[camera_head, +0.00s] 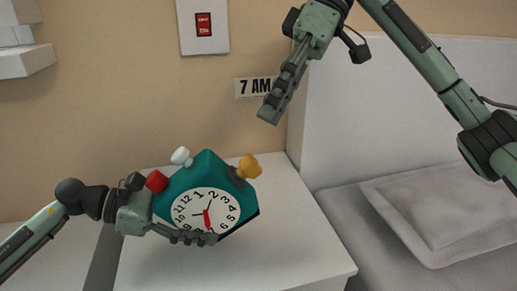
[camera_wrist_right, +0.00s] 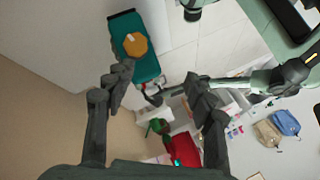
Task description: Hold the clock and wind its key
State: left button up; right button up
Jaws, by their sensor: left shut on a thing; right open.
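The white cabinet top (camera_head: 285,235) below the clock looks clear. A "7 AM" sign (camera_head: 255,87) and a panel with a red switch (camera_head: 203,25) are on the wall. A bed with a pillow (camera_head: 450,215) is at the right. Blue and tan bags (camera_wrist_right: 285,121) lie far below in the right wrist view.

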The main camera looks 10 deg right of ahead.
aim_at(254, 160)
jog(key=a+f+n+t, duration=0.1)
jog(key=f+n, duration=0.1)
jog(key=f, duration=0.1)
jog(key=f+n+t+h, duration=0.1)
jog(key=f+n, duration=0.1)
jog(key=f, duration=0.1)
jog(key=a+f+n+t+h, duration=0.1)
jog(key=f+t, duration=0.1)
jog(key=shift+w+a+f+n, duration=0.2)
jog(key=shift+a+f+n, duration=0.15)
jog(key=shift+f+n, duration=0.05)
jog(key=shift+c, duration=0.4)
jog(key=c, duration=1.1)
jog(key=m+g, duration=0.1)
jog(key=m, duration=0.2)
jog(key=shift+w+g, duration=0.15)
jog(key=shift+g, duration=0.15)
jog(key=o, duration=1.2)
